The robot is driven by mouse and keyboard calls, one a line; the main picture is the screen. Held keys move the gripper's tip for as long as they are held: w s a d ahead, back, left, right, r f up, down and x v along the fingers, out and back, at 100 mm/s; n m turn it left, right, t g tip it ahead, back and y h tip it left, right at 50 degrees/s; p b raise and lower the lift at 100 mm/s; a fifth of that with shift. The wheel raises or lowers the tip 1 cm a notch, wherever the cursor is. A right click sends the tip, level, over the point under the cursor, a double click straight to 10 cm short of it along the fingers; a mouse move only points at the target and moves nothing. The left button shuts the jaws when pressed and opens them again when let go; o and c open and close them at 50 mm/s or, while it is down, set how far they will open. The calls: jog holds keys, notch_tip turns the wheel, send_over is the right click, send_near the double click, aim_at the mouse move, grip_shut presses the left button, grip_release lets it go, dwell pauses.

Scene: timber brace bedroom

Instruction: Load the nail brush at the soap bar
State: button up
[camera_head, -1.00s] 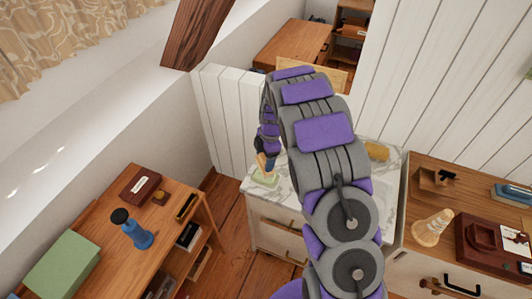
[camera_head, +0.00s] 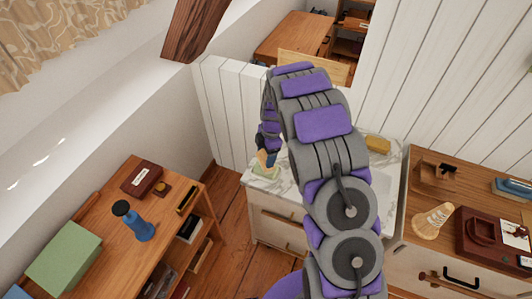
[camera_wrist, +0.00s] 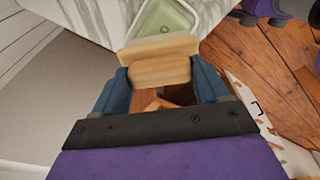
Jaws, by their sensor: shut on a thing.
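The nail brush (camera_wrist: 160,62), a pale wooden block, is between the blue fingers of my gripper (camera_wrist: 160,85) in the wrist view. My gripper (camera_head: 266,148) is shut on it, and the brush (camera_head: 262,158) shows as a small tan piece in the head view. The pale green soap bar (camera_wrist: 163,17), with a whitish rim around it, lies just beyond the brush. It also shows in the head view (camera_head: 264,172) on the marble top, right below the brush. I cannot tell whether the brush touches the soap; its underside is hidden.
The marble-topped cabinet (camera_head: 392,180) also carries a yellow block (camera_head: 377,144). My arm hides the middle of the top. A wooden desk (camera_head: 105,220) with a blue stamp-like object (camera_head: 134,220) and a green box (camera_head: 64,257) is at left. A cluttered wooden counter (camera_head: 455,249) is at right.

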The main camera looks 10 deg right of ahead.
aim_at(266, 157)
jog(key=shift+d+f, duration=0.1)
jog(key=shift+f, duration=0.4)
dwell(1.7)
jog(key=shift+r, duration=3.55)
jog(key=m, duration=0.1)
jog(key=r+m, duration=0.1)
jog(key=s+m, duration=0.1)
jog(key=shift+a+r+m, duration=0.2)
jog(key=shift+a+m, duration=0.1)
jog(key=shift+m, duration=0.1)
jog(key=m, duration=0.1)
jog(key=s+r+m+t, duration=0.1)
jog(key=m, duration=0.1)
jog(key=shift+s+a+r+m, duration=0.1)
jog(key=shift+a+m, duration=0.05)
jog(key=shift+m, duration=0.15)
jog(key=s+r+m, duration=0.1)
jog(key=m, duration=0.3)
jog(key=s+r+m+h, duration=0.1)
jog(key=m, duration=0.3)
jog(key=s+r+m+t, duration=0.1)
jog(key=m, duration=0.3)
jog(key=shift+s+d+r+h, duration=0.25)
jog(key=shift+s+d+h, duration=0.05)
jog(key=shift+h, duration=0.1)
